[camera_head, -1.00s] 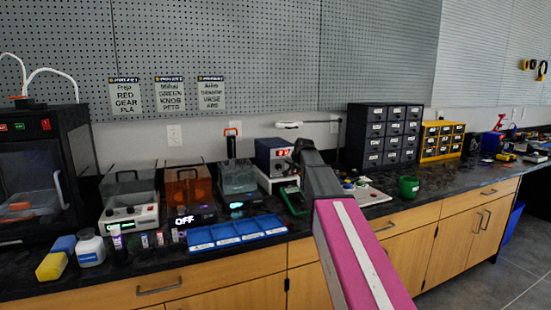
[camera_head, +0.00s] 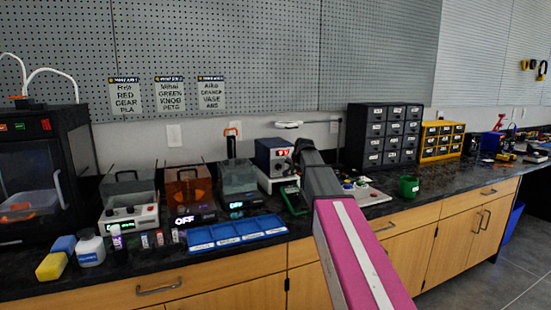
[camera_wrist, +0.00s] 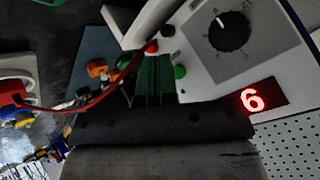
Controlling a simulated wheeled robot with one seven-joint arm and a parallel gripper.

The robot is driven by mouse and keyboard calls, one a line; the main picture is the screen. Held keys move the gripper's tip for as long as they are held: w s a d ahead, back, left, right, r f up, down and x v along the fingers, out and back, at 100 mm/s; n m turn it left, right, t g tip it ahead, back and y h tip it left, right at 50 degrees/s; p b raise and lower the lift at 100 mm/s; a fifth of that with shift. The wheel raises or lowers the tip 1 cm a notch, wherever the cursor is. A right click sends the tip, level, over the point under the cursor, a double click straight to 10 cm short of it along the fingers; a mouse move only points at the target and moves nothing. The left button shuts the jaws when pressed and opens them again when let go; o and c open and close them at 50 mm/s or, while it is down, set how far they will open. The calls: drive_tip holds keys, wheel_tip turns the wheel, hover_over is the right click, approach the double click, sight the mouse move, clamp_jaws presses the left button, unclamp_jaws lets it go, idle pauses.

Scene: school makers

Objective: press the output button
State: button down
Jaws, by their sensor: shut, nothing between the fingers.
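The power supply (camera_head: 268,146) is a dark-cased box with a red-lit display, on a pale stand at the back of the bench. In the wrist view its pale front panel (camera_wrist: 201,66) fills the upper right, with a black dial (camera_wrist: 229,31), a red lit digit (camera_wrist: 252,99) and a round green button (camera_wrist: 180,71). No label on the button is readable. My gripper (camera_wrist: 154,62) is shut and empty, its fingertips close to the left of the green button. I cannot tell whether they touch the panel. In the head view my arm hides part of the gripper.
A red lead (camera_wrist: 95,100) is plugged in near a red jack by my fingertips. A blue tray (camera_head: 236,234) lies at the bench front. Several lidded machines stand to the left.

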idle(0.4)
drive_tip(key=shift+w+a, duration=0.15)
drive_tip(key=shift+w, duration=0.3)
drive_tip(key=shift+w, duration=0.15)
idle(0.4)
drive_tip(key=shift+s, duration=0.6)
drive_tip(key=s+d, duration=0.2)
drive_tip(key=s, duration=0.3)
drive_tip(key=shift+s, duration=0.35)
idle(0.3)
drive_tip(key=shift+d, duration=0.1)
idle(1.2)
